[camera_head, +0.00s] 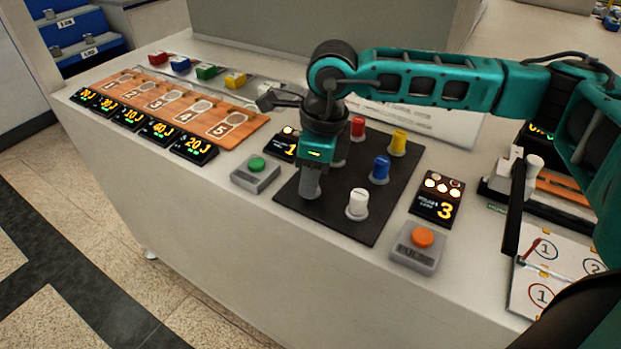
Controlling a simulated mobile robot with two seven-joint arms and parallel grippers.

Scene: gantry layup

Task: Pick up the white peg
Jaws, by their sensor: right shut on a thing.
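A white peg (358,203) stands upright in a grey round base at the front right of the black board (335,226). My right gripper (311,186) points down over the front-left spot of that board, to the left of this white peg and apart from it. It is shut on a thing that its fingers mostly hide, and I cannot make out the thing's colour. My left gripper is not in view.
Red (358,127), yellow (398,140) and blue (380,167) pegs stand on the board. A green button (256,164) lies left, an orange button (423,238) right. A numbered wooden strip (165,103) with displays is at the left. A tray with marked cards (560,272) is at the right.

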